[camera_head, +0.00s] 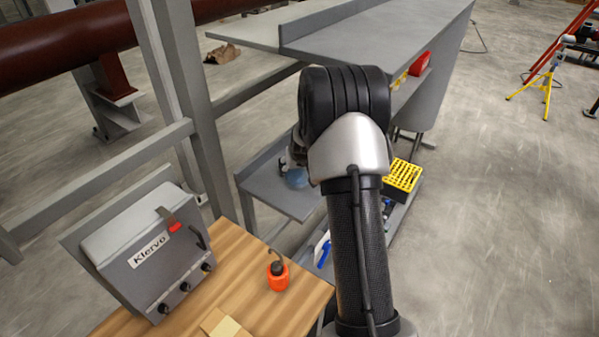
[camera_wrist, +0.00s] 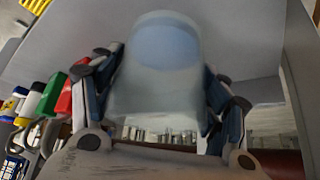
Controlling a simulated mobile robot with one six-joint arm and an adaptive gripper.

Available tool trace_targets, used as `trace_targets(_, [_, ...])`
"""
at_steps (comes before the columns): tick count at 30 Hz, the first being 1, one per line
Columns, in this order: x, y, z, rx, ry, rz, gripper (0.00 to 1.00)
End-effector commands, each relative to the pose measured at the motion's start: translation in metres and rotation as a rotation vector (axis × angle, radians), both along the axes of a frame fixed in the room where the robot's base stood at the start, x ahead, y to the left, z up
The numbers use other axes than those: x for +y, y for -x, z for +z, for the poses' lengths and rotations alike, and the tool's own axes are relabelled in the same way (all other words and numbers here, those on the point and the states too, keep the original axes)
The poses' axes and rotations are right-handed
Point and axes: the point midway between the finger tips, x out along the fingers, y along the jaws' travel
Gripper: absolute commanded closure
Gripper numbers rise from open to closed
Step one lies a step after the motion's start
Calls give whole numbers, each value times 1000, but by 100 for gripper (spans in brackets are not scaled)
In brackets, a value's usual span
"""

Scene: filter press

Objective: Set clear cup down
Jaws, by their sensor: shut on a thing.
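The clear cup (camera_wrist: 160,85) is held between the two fingers of my gripper (camera_wrist: 162,72) in the wrist view. It is see-through, with a pale blue round area toward its far end. A grey surface lies beyond it; I cannot tell whether the cup touches it. In the head view my arm hides most of the gripper. A small bluish part of the cup (camera_head: 296,178) shows left of the arm, over the grey lower shelf (camera_head: 270,190).
A grey bench top (camera_head: 370,35) is above and behind the shelf. A yellow crate (camera_head: 402,175) stands right of my arm. A wooden table (camera_head: 220,290) holds a grey control box (camera_head: 150,250) and an orange object (camera_head: 278,275). Green (camera_wrist: 52,95) and red (camera_wrist: 66,98) items are left in the wrist view.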

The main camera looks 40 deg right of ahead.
Motion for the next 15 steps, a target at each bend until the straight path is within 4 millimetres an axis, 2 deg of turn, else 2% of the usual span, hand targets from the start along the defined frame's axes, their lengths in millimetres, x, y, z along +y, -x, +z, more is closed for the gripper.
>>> trace_targets(1, [1, 1, -12, 3, -2, -1, 56])
trace_targets(3, [0, 0, -17, 2, -1, 0, 56])
trace_targets(14, [0, 0, -20, 0, 0, 0, 56])
trace_targets(15, [0, 0, -21, 1, 0, 0, 31])
